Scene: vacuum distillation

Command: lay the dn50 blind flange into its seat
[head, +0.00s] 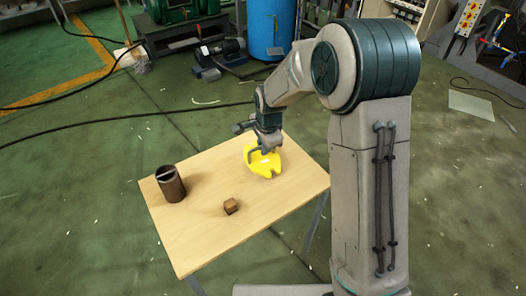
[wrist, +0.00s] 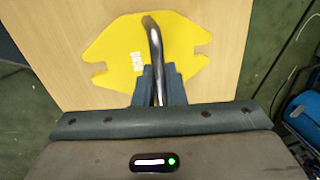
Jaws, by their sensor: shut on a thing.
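A yellow flat plate with notched edges, seemingly the blind flange (head: 262,164), is over the right back part of the wooden table. In the wrist view the yellow plate (wrist: 118,55) bears a small white label and a bent metal handle (wrist: 154,38). My gripper (head: 265,148) is above the plate. In the wrist view my gripper (wrist: 160,82) is shut on the handle, one finger on each side. I cannot tell whether the plate touches the table. No seat can be clearly made out.
On the wooden table (head: 215,160), a dark upright cylinder (head: 171,188) stands at the left and a small brown block (head: 231,206) lies near the front. Bare tabletop lies between them and the plate. A blue barrel (head: 268,30) and a motor pump (head: 222,52) stand behind.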

